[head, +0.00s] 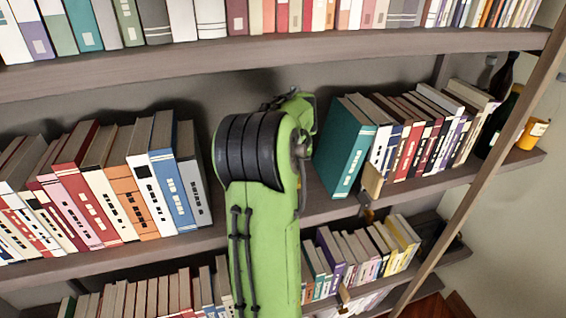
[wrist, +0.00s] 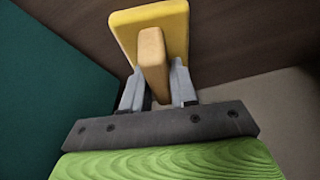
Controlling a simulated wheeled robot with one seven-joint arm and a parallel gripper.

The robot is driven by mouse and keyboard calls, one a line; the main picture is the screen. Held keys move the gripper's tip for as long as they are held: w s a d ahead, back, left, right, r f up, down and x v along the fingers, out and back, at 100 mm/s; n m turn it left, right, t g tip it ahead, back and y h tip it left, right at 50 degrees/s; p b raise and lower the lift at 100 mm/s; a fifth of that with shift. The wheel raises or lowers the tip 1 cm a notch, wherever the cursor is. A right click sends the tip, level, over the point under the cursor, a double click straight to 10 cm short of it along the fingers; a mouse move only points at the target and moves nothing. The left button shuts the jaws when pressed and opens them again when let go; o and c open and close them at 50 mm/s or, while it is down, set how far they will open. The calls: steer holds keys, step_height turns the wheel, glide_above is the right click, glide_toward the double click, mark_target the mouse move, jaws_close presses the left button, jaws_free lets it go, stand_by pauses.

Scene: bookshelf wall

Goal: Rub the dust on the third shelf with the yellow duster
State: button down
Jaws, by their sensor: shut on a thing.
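The yellow duster (wrist: 181,22) has a flat yellow pad and an orange-tan handle in the wrist view. My gripper (wrist: 157,86) is shut on that handle, with one grey finger on each side. The pad is beyond the fingertips, close to a dark brown board; whether it touches cannot be told. In the head view my green arm reaches into the gap between two book rows on the middle shelf (head: 318,209). The gripper and duster are hidden behind the arm there. No dust can be made out in either view.
A leaning teal book (head: 342,150) starts the right row, close to my arm; a teal surface fills the wrist view's left. A grey book (head: 193,178) ends the left row. Bottles (head: 497,108) and a yellow cup (head: 531,133) stand far right. An upper shelf (head: 180,67) runs above.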

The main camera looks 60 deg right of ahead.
steer(key=shift+s+d+p, duration=0.4)
steer(key=shift+s+d, duration=0.5)
steer(key=shift+s, duration=0.15)
